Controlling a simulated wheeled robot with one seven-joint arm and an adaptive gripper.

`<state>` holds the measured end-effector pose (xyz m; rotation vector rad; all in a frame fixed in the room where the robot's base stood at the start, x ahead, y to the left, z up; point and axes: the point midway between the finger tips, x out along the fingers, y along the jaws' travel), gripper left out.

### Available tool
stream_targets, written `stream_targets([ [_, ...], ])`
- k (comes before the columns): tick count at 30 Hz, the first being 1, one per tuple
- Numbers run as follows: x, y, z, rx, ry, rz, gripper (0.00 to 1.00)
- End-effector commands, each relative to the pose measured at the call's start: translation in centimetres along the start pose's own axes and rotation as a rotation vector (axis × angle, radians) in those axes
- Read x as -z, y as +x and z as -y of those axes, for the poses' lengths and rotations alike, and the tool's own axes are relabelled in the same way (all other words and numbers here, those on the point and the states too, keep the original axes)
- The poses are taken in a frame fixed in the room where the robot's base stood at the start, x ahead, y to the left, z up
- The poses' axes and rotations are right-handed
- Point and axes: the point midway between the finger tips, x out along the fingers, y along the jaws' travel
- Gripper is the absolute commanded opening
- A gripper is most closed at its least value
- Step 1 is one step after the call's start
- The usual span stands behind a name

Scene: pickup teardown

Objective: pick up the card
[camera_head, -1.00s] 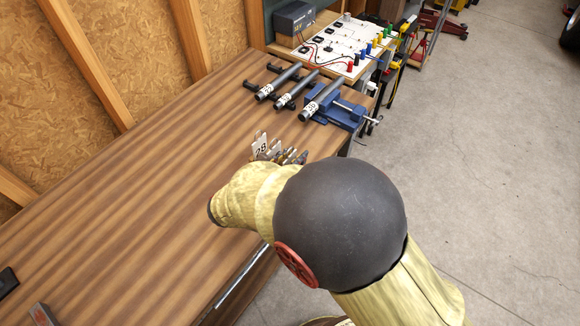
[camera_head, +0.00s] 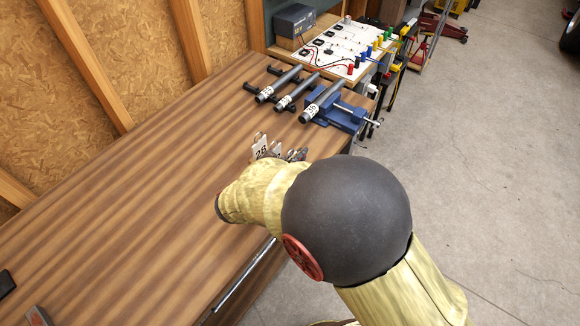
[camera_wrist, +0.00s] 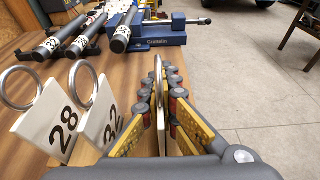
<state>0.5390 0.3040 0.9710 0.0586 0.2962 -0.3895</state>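Several white cards with metal rings stand at the workbench edge. The card marked 28 (camera_wrist: 58,122) and the card marked 32 (camera_wrist: 110,118) stand left of my gripper in the wrist view. A third card (camera_wrist: 161,120), seen edge-on with its ring upright, is between the fingers of my gripper (camera_wrist: 160,92). The fingers stand on both sides of it, with a narrow gap that appears to remain. Its number is hidden. In the head view the card marked 28 (camera_head: 260,147) shows beyond my arm, and my wrist hides most of the gripper.
Dark tubes with number labels (camera_head: 278,84) lie on the bench (camera_head: 120,190) beyond the cards, next to a blue vise (camera_head: 340,112). A white board with coloured parts (camera_head: 345,45) is at the far end. The bench's left side is mostly clear.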

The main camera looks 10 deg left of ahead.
Motion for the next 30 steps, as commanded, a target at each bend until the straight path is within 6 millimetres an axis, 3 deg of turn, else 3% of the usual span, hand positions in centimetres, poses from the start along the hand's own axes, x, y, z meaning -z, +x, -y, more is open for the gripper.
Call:
stream_targets([
  [17, -0.8, -0.2, 0.0, 0.000, 0.001, 0.000, 0.00],
  [23, -3.4, -1.1, 0.0, 0.000, 0.002, 0.000, 0.00],
  [30, -7.6, -4.4, 3.6, -0.003, 0.004, 0.001, 0.00],
])
